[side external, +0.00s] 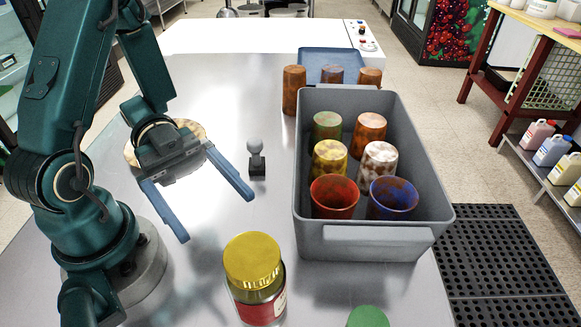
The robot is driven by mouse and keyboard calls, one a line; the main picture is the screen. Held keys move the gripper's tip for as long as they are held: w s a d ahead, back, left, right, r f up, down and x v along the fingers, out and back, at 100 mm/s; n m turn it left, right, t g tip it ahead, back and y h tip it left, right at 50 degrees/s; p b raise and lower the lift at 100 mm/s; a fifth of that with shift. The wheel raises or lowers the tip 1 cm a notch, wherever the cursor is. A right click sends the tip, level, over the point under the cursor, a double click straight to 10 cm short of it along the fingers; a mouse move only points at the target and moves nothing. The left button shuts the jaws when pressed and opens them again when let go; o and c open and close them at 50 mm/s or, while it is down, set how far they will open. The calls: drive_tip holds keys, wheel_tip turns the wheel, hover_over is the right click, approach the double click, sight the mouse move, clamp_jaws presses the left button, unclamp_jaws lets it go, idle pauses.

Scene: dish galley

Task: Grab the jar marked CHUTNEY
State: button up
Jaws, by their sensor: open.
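A glass jar (254,283) with a gold lid and a red label stands upright on the metal counter at the front. The label is turned partly away and I cannot read CHUTNEY on it; the raised marks on the lid are unclear. My gripper (217,218) is open with its two blue fingers spread. It is empty, above the counter, behind and to the left of the jar, and apart from it. A green round top (368,317) shows at the bottom edge, mostly cut off, so I cannot tell what it belongs to.
A grey bin (378,240) with several mottled cups stands right of the jar. More brown cups (293,90) stand behind it by a blue tray (330,57). A small knobbed grey object (256,158) stands right of my gripper. A mottled round thing (190,128) is partly hidden behind my wrist.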

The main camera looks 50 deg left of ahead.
approach(274, 298)
drive_tip(key=a, duration=0.3)
drive_tip(key=shift+w+d+f, duration=0.1)
drive_tip(key=shift+d+f, duration=0.1)
drive_tip(key=shift+d, duration=0.05)
drive_tip(key=shift+d+f, duration=0.15)
drive_tip(key=shift+d, duration=0.05)
drive_tip(key=shift+d+f, duration=0.3)
drive_tip(key=shift+d, duration=1.6)
drive_tip(key=shift+d+f, duration=0.25)
drive_tip(key=shift+d, duration=1.65)
drive_tip(key=shift+d+f, duration=0.3)
drive_tip(key=shift+d, duration=1.6)
clamp_jaws()
